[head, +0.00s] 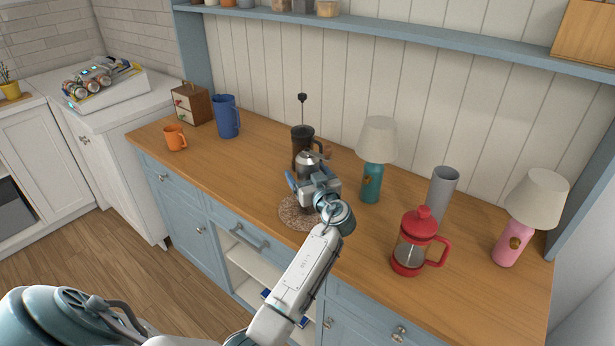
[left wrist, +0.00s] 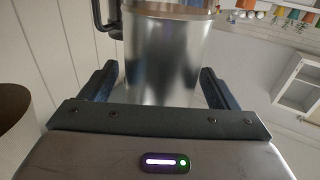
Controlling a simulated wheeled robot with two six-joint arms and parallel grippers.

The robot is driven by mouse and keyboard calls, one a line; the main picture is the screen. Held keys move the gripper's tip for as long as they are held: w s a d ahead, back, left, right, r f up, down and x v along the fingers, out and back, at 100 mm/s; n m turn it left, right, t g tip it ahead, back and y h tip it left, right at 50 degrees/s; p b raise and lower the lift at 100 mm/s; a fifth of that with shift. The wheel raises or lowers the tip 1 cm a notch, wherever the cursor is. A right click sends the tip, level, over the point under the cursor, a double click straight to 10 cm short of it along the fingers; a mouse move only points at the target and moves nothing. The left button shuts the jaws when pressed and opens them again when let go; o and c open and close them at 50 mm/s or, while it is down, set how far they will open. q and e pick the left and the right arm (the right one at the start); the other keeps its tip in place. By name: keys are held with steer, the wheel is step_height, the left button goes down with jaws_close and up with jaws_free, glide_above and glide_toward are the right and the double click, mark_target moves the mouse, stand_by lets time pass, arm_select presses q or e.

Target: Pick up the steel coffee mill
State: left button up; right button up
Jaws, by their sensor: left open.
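The steel coffee mill (head: 308,158) stands upright on the counter at a round speckled mat (head: 290,212), mostly hidden behind my left gripper (head: 309,181) in the head view. Its shiny top shows above the gripper. In the left wrist view the smooth steel body of the mill (left wrist: 165,55) fills the middle, between the two blue-black fingers of my left gripper (left wrist: 158,88). The fingers are open, one on each side, with a visible gap on the left; contact on the right is hard to tell. My right gripper is not in view.
A dark French press (head: 301,137) stands close behind the mill. A teal lamp (head: 372,181), red French press (head: 413,250), grey cylinder (head: 442,188) and pink lamp (head: 507,244) stand to the right. A blue mug (head: 226,118) and orange mug (head: 174,138) stand left. The counter between is clear.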

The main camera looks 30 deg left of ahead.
arm_select(q)
steer(key=shift+x, duration=0.8)
steer(key=shift+s, duration=0.1)
steer(key=c, duration=1.3)
steer(key=shift+c, duration=0.4)
steer(key=shift+r, duration=0.1)
